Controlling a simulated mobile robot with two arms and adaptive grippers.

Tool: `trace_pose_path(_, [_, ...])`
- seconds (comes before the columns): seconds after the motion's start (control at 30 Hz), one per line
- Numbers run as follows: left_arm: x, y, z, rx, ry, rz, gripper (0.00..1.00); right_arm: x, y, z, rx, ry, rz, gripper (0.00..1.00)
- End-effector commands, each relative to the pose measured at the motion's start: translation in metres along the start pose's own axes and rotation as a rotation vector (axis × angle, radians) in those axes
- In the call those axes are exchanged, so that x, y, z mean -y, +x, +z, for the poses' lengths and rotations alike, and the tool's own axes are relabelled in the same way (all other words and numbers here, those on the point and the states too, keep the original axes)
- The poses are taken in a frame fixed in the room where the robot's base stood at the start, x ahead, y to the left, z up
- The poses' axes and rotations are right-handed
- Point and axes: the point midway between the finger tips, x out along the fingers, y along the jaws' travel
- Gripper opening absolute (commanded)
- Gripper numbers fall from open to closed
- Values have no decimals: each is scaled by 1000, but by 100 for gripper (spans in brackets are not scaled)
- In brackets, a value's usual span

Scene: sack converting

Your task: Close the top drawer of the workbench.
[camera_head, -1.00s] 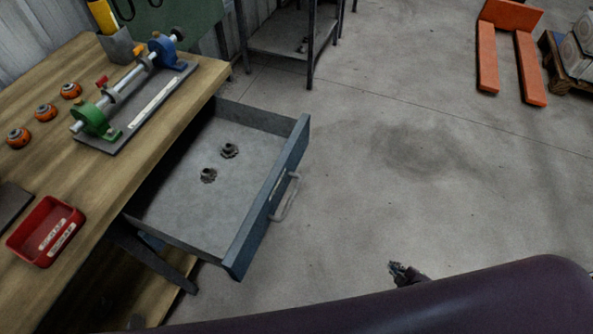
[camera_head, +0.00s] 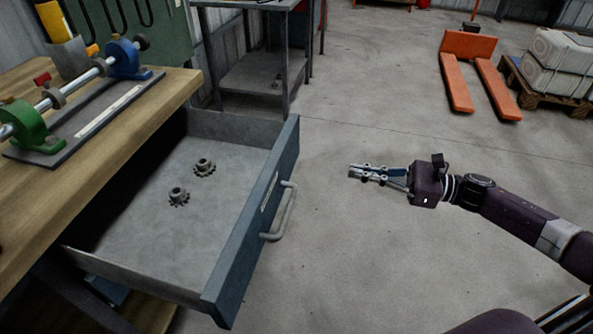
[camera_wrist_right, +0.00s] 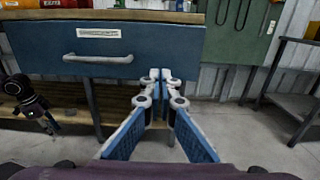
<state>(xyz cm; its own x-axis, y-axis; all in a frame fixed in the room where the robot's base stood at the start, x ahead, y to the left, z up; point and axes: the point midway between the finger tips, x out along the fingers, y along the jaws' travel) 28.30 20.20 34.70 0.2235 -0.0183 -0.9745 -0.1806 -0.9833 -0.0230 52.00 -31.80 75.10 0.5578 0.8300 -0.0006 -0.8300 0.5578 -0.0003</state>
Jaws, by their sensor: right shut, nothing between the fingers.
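The top drawer (camera_head: 255,225) of the workbench (camera_head: 150,110) stands pulled out, with two small dark gear-like parts (camera_head: 204,167) (camera_head: 178,196) on its floor. Its blue front carries a grey bar handle (camera_head: 281,213). My right gripper (camera_head: 352,171) is shut and empty, in the air to the right of the drawer front, apart from it. In the right wrist view the drawer front (camera_wrist_right: 150,62) lies ahead, its handle (camera_wrist_right: 97,59) left of the fingertips (camera_wrist_right: 161,74). A dark arm part, probably my left one, shows at that view's left edge; its jaws are unclear.
A shaft fixture (camera_head: 90,100) sits on the benchtop. A grey metal shelf table (camera_head: 255,75) stands behind the drawer. An orange pallet-jack (camera_head: 468,65) and a loaded pallet (camera_head: 555,85) are at the back right. The floor in front of the drawer is clear.

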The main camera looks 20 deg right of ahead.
Motion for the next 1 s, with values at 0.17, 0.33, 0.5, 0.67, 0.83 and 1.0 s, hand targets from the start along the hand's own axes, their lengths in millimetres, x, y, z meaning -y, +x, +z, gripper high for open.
trace_pose_path(0.17, [0, -2, -1, -1, 0, 0, 32, 0, 16, 2, 3, -5, 2, 0])
trace_pose_path(0.33, [0, -2, 0, 0, 0, 0, 32, 0, 45, 3, 5, -5, 2, 0])
trace_pose_path(0.5, [0, 1, 1, 1, 0, 0, 32, 0, 76, 3, 4, -3, 1, 0])
trace_pose_path(0.67, [0, 6, 4, 6, 1, 0, 32, 1, 104, 4, 4, -3, -1, 0])
trace_pose_path(0.83, [1, 10, 7, 4, 2, -1, 32, 1, 126, 2, 2, -1, -2, 0])
trace_pose_path(1.0, [1, 15, 11, 10, 2, -1, 32, 1, 136, 1, 0, 0, -3, 0])
